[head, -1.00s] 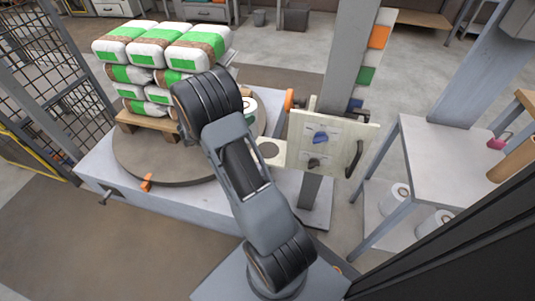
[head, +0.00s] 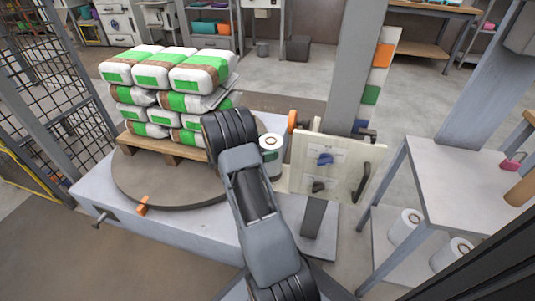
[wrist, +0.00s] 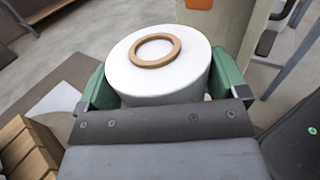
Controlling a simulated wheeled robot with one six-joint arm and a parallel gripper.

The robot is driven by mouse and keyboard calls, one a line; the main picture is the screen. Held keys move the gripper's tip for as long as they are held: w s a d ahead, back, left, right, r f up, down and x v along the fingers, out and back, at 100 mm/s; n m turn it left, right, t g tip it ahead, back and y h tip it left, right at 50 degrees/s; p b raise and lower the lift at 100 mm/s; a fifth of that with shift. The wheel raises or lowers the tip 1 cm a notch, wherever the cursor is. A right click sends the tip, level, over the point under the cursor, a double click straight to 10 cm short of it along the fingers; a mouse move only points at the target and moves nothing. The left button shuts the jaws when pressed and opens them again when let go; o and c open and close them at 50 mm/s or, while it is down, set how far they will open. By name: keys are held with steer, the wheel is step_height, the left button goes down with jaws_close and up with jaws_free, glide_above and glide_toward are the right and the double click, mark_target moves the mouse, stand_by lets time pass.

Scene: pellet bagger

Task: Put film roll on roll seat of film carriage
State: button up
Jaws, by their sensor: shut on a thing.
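The film roll, white with a brown core ring, is upright in my gripper; it fills the middle of the wrist view (wrist: 160,80) and shows in the head view (head: 271,146). My gripper (wrist: 162,84) is shut on it, a green finger on each side. The film carriage (head: 345,150) is a cream panel with a blue knob, a dark knob and a black handle, on the grey post. The roll is just left of this panel. The roll seat is mostly hidden behind my arm and the roll, so I cannot tell whether they touch.
A pallet (head: 165,147) with stacked white-and-green bags stands on the round turntable (head: 135,190) at left. An orange knob (head: 293,121) is close behind the roll. More white rolls (head: 405,227) stand on the lower shelf of the table (head: 460,185) at right.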

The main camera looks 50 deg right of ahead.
steer(key=shift+f, duration=1)
steer(key=shift+f+b, duration=0.15)
steer(key=shift+b, duration=0.2)
steer(key=shift+f, duration=0.1)
steer(key=o, duration=0.9)
